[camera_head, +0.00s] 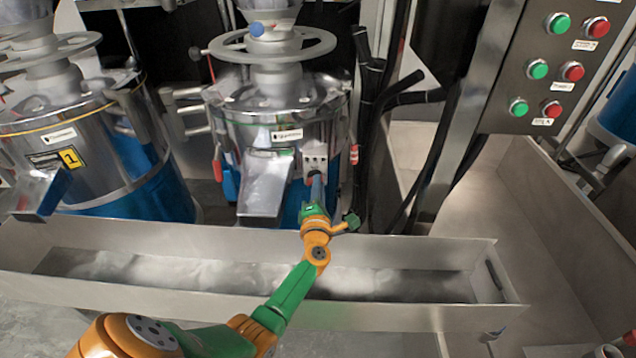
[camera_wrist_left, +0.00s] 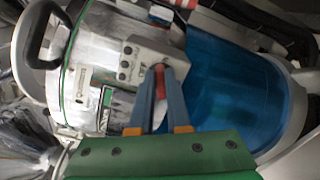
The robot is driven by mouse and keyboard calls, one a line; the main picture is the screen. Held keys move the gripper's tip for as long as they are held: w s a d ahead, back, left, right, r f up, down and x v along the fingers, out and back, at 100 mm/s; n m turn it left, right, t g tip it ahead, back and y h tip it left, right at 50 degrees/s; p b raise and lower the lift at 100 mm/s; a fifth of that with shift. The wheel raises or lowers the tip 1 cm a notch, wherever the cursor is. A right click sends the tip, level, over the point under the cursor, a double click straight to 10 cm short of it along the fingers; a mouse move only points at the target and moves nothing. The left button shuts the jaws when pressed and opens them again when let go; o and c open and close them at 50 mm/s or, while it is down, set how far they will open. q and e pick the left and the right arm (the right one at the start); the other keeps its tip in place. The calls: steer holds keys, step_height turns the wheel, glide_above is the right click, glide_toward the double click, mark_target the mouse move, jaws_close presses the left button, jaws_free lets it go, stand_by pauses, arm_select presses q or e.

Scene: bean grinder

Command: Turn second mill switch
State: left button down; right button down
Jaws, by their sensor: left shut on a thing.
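The second mill (camera_head: 285,125) is a steel drum with a blue lower part and a large handwheel on top. Its small grey switch box (camera_head: 315,160) sits on the front right, beside the metal chute. In the left wrist view the switch box (camera_wrist_left: 148,62) carries a red switch (camera_wrist_left: 159,80). My left gripper (camera_wrist_left: 162,88) reaches the box, its two blue-grey fingers shut on the red switch. In the head view my left gripper (camera_head: 316,182) covers most of the switch. My right gripper is not in view.
A long steel trough (camera_head: 400,250) lies in front of the mills, below my left arm. Another mill (camera_head: 75,140) with a yellow label stands at left. A control panel (camera_head: 550,65) with green and red buttons hangs at upper right. Black hoses (camera_head: 380,100) run right of the second mill.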

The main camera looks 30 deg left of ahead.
arm_select(q)
steer(key=m, duration=0.4)
steer(key=shift+f+m+p, duration=0.15)
steer(key=shift+m+p, duration=0.15)
steer(key=shift+p, duration=0.1)
stand_by(0.4)
steer(key=c, duration=0.9)
jaws_free()
steer(key=shift+w+f, duration=0.1)
steer(key=p+v, duration=0.1)
steer(key=v, duration=0.6)
steer(key=shift+p, duration=0.3)
